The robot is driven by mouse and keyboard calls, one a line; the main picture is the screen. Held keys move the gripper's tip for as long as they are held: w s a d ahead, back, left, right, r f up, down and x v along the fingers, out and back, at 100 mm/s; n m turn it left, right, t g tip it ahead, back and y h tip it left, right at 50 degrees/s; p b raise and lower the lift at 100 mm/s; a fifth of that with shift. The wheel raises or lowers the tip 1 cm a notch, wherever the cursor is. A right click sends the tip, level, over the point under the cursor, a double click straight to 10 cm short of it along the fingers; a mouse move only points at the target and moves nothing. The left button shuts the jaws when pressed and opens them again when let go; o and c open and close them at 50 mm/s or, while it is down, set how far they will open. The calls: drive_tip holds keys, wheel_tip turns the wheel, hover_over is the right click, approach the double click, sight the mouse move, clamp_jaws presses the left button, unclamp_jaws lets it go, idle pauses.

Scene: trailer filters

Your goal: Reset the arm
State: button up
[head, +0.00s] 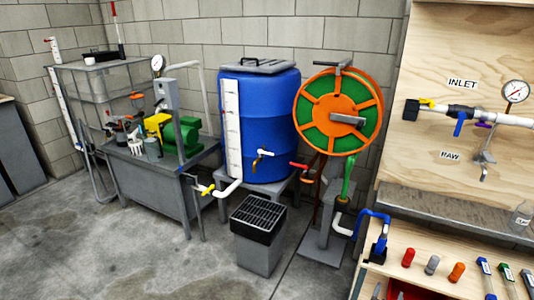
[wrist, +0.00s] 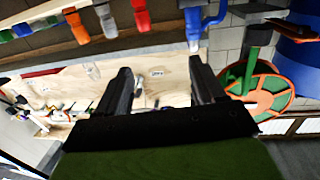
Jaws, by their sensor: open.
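My gripper (wrist: 160,88) shows in the wrist view with its two dark fingers well apart. Nothing shows between the fingertips except the distant wooden panel, so it is open and empty. The wrist view is strongly tilted, with the shelf of coloured parts along its top edge. My arm and gripper do not show in the head view.
A blue barrel (head: 262,125) stands on a grey stand, beside an orange and green hose reel (head: 309,113). A grey bin (head: 258,237) stands in front. A workbench (head: 165,180) is at left. A plywood panel (head: 440,60) with a shelf is at right. The floor at front left is clear.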

drive_tip(key=w+a+r+n+t+y, duration=0.1)
drive_tip(key=w+a+r+n+y, duration=0.4)
drive_tip(key=r, duration=0.6)
drive_tip(key=w+a+r+n+y, duration=0.1)
drive_tip(key=w+a+r+y, duration=0.2)
drive_tip(key=w+a+r, duration=0.6)
drive_tip(key=s+a+r+n+g+y, duration=0.1)
drive_tip(key=s+a+r, duration=0.1)
drive_tip(key=r, duration=0.4)
drive_tip(key=s+a+r+n+g+y, duration=0.1)
drive_tip(key=s+a+r, duration=0.2)
drive_tip(key=r, duration=0.2)
drive_tip(key=s+a+r+g+y, duration=0.1)
drive_tip(key=s+a+r+g, duration=0.1)
drive_tip(key=s+a+r, duration=0.5)
drive_tip(key=s+a+r+g, duration=0.1)
drive_tip(key=s+a+r, duration=0.25)
drive_tip(key=s, duration=0.65)
drive_tip(key=s+a+f+g, duration=0.1)
drive_tip(key=s+g, duration=0.1)
drive_tip(key=s, duration=1)
drive_tip(key=s+a+g, duration=0.2)
drive_tip(key=s, duration=0.9)
wheel_tip(320, 180, up, 17)
drive_tip(key=p, duration=1.7)
drive_tip(key=shift+w+d+r+p, duration=0.15)
drive_tip(key=shift+d+r+p, duration=0.05)
drive_tip(key=shift+p, duration=0.1)
